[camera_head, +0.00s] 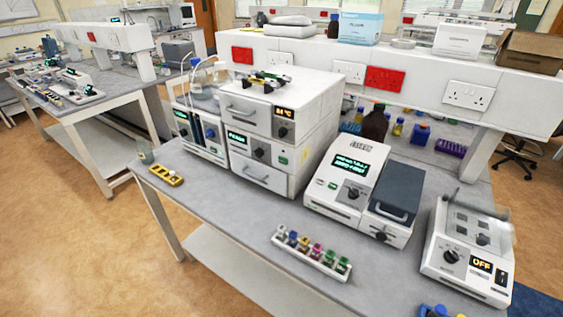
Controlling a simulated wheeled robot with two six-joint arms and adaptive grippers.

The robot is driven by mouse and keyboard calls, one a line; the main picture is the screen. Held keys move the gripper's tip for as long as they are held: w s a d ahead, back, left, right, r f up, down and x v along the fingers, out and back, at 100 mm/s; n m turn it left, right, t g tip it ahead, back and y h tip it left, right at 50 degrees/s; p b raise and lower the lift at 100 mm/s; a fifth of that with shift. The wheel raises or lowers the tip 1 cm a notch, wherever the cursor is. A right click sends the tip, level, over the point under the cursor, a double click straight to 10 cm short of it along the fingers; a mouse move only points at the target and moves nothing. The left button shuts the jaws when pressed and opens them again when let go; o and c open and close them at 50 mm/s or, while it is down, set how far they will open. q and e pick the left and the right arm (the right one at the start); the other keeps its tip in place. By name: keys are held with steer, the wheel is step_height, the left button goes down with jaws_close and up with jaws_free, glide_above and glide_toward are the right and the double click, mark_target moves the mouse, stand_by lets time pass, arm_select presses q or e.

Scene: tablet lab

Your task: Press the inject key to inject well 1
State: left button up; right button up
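A stacked white instrument (290,115) stands at the back middle of the bench, with drawer handles, knobs, an orange display and a green display (237,138). A small green key (283,160) shows on its middle unit; I cannot read its label, so I cannot tell whether it is the inject key. A narrower unit (198,130) with lit screens stands at its left, a clear bottle on top. A white rack (311,257) of coloured-cap vials lies near the front. No well is marked 1 legibly. Neither of my grippers is in view.
A white instrument (345,180) with a green display and a dark lid (396,188) stands right of the stack. Another unit (465,255) reads OFF at the far right. A yellow rack (166,176) lies at the left edge. The bench front between them is clear.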

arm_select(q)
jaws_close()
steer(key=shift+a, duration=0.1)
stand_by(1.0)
